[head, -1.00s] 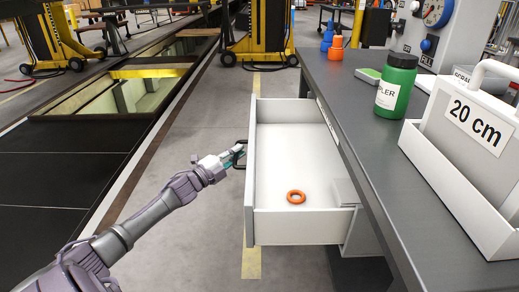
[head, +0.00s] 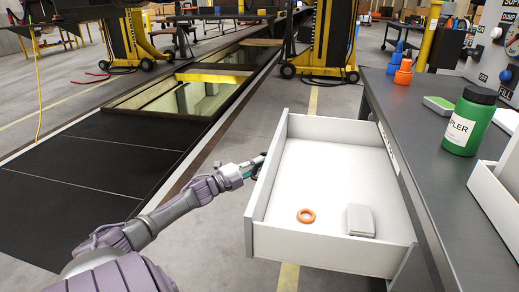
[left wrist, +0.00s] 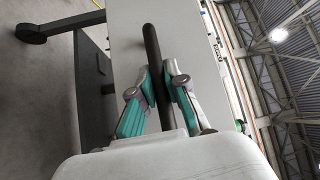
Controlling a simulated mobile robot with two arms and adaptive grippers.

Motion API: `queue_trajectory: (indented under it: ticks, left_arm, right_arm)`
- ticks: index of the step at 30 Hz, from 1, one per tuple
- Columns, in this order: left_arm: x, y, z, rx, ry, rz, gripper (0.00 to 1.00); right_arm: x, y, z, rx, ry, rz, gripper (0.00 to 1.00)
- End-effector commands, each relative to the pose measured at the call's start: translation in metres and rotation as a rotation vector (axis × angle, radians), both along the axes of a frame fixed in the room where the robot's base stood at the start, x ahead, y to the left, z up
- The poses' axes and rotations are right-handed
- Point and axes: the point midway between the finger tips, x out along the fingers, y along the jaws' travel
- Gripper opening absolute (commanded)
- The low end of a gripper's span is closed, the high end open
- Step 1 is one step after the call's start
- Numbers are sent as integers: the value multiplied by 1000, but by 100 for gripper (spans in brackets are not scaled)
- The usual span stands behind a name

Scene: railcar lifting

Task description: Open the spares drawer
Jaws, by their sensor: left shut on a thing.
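The spares drawer (head: 330,252) stands pulled out from under the grey workbench in the head view, white inside and open at the top. An orange ring (head: 306,215) and a small grey block (head: 360,220) lie on its floor. My left gripper (head: 256,168) is at the drawer's front, on the left side of the picture. In the left wrist view its two teal-padded fingers (left wrist: 160,95) are shut around the dark bar handle (left wrist: 153,50) on the drawer's pale front panel (left wrist: 125,45). My right gripper is not in view.
A floor pit (head: 190,95) and yellow lifting jacks (head: 332,40) lie beyond.

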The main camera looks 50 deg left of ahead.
Motion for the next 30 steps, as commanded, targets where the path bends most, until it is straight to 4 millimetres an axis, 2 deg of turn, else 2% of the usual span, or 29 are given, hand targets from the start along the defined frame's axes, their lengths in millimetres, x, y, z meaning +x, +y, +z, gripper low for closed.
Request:
queue_trajectory:
  ticks: [2, 3, 7, 16, 20, 23, 30]
  left_arm:
    - [0, 1, 0, 0, 1, 3, 0]
    - [0, 1, 0, 0, 1, 3, 16]
    - [0, 0, 0, 0, 0, 2, 38]
    - [0, 0, 0, 0, 0, 0, 39]
    - [-6, 1, -1, -1, 1, 1, 39]
    - [-17, 2, -4, -1, 2, 0, 39]
    - [-61, 8, -11, -1, 5, 1, 39]
  right_arm:
    - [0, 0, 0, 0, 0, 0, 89]
    - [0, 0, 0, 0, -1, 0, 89]
    - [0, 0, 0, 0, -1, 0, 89]
    - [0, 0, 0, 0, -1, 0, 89]
    - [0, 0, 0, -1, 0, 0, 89]
    - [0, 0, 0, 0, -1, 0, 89]
    - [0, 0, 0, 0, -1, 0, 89]
